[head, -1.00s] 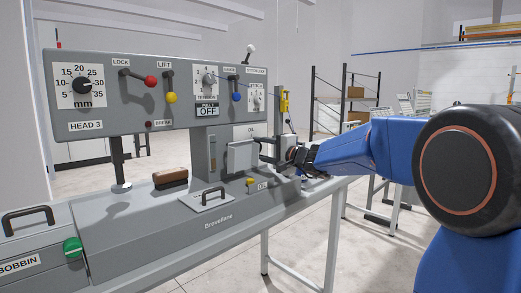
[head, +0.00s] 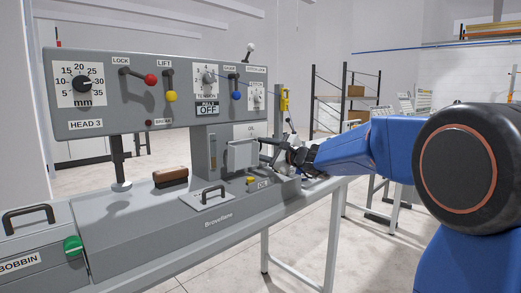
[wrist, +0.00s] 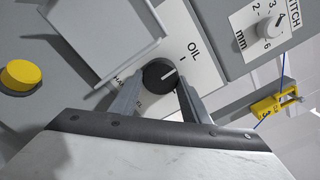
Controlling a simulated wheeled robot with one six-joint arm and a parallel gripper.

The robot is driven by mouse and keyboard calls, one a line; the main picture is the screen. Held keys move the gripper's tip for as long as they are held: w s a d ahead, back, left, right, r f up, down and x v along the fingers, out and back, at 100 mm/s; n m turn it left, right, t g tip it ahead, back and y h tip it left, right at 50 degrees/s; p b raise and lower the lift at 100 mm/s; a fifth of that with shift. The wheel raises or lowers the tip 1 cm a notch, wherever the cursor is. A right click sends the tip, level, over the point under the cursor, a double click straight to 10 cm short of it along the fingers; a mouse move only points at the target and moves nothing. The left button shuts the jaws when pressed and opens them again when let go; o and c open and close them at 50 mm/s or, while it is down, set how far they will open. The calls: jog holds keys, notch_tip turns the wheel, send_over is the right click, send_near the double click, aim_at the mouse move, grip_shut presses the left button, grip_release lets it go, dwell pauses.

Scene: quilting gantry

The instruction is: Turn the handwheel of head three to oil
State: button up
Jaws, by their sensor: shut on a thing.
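The handwheel is a black round knob with a white pointer line (wrist: 159,76), seen in the wrist view between my two fingers. My gripper (wrist: 160,86) is shut on it, one finger on each side. The pointer line aims right and slightly up, toward the side with the "OIL" lettering (wrist: 193,48); a small tick stands near it. Another label is partly covered by the left finger. In the head view my gripper (head: 270,153) is at the right end of the grey Head 3 machine (head: 150,235), and the knob is hidden there.
A grey hinged-looking plate (wrist: 95,30) stands out close beside the knob, with a yellow button (wrist: 20,75) further left. The stitch dial (wrist: 265,22) is to the upper right. A yellow hanging piece (wrist: 275,103) is at the right. Levers and dials line the panel (head: 120,115).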

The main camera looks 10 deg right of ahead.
jog(key=shift+f+m, duration=0.1)
jog(key=shift+m, duration=0.2)
jog(key=o, duration=1)
jog(key=shift+o, duration=0.2)
jog(key=shift+s+d, duration=0.3)
jog(key=shift+s, duration=0.15)
jog(key=v, duration=1.6)
jog(key=shift+s, duration=0.2)
